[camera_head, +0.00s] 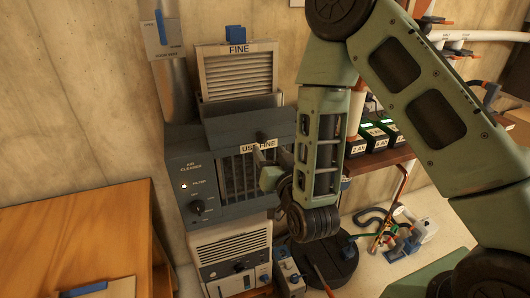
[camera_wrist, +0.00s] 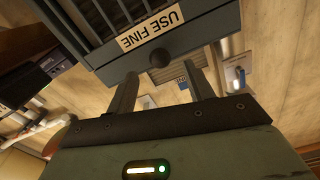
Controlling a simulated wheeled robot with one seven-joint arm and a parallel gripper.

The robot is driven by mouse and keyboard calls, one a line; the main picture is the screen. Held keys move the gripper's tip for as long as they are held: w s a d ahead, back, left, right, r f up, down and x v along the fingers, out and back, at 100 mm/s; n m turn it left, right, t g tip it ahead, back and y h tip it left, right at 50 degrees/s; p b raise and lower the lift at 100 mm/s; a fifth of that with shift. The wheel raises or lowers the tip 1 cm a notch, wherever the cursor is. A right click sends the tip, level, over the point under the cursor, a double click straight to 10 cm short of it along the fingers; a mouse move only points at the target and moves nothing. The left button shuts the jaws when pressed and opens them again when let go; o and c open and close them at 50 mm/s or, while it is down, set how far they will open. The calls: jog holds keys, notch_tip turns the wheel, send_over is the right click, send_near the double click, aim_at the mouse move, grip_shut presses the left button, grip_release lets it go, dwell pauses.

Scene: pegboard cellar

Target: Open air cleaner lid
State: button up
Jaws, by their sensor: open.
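The air cleaner (camera_head: 205,170) is a dark blue-grey box with a lit lamp and a dial on its front. Its lid (camera_head: 230,128) is the dark panel on top and looks closed. A round dark knob (camera_head: 262,136) sits at the lid's front, near the "USE FINE" label (camera_head: 258,146). In the wrist view the knob (camera_wrist: 160,57) shows close ahead, beside the label (camera_wrist: 150,28). My gripper (camera_wrist: 163,84) is open, its two fingers pointing toward the knob with nothing visible between them. In the head view my arm partly hides the cleaner's right side.
A louvred filter panel marked "FINE" (camera_head: 238,75) stands in a holder behind the cleaner. A grey unit (camera_head: 230,250) is below. A wooden table (camera_head: 75,235) is at left. A shelf with green-lit boxes (camera_head: 375,140) is at right, beyond my arm.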

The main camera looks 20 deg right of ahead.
aim_at(263, 140)
jog(key=w+b, duration=0.1)
jog(key=b, duration=0.2)
jog(key=shift+w+d+f, duration=0.1)
jog(key=shift+w+f, duration=0.15)
jog(key=shift+w, duration=0.15)
jog(key=shift+w+r+p, duration=0.25)
jog(key=shift+w+p, duration=0.25)
jog(key=shift+w, duration=0.95)
grip_shut()
jog(key=shift+r, duration=0.1)
